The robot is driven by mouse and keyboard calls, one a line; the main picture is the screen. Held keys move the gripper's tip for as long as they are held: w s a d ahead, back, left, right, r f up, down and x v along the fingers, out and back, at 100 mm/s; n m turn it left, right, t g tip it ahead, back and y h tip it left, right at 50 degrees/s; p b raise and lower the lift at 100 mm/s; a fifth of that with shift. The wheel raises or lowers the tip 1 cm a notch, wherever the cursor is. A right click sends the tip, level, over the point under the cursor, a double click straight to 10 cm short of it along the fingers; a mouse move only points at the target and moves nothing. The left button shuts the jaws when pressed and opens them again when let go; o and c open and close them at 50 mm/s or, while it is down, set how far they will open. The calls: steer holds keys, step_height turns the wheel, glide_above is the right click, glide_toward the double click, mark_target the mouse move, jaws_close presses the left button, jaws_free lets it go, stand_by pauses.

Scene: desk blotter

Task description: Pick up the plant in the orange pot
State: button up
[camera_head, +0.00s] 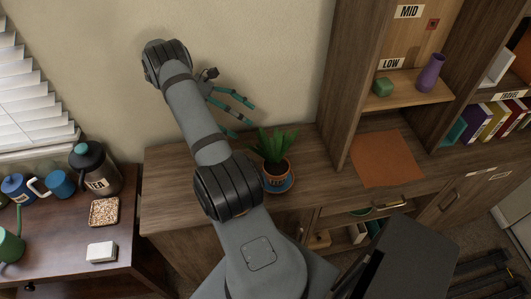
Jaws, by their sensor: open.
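The plant (272,145) has upright green leaves. It stands in an orange pot (276,171) with a dark band around it. The pot sits on a blue saucer (281,187) on the wooden cabinet top. My gripper (249,113) is open, with green fingers spread apart. In the picture it is above and to the left of the plant, near the wall. Nothing shows between the fingers. My arm passes in front of the cabinet top, just left of the pot, and hides part of that surface.
An orange mat (387,158) lies right of the plant, by the shelf unit (346,85). A tea canister (97,170) and cups occupy the left table. Cabinet top between plant and mat is clear.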

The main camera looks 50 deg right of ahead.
mark_target(259, 129)
steer(key=x, duration=0.5)
steer(key=shift+s+r, duration=0.1)
steer(key=shift+r, duration=0.05)
steer(key=p+x, duration=0.1)
steer(key=x, duration=0.1)
steer(key=p+x, duration=0.1)
steer(key=x, duration=0.2)
steer(key=shift+f, duration=0.5)
steer(key=shift+c, duration=0.5)
steer(key=c, duration=1.9)
jaws_close()
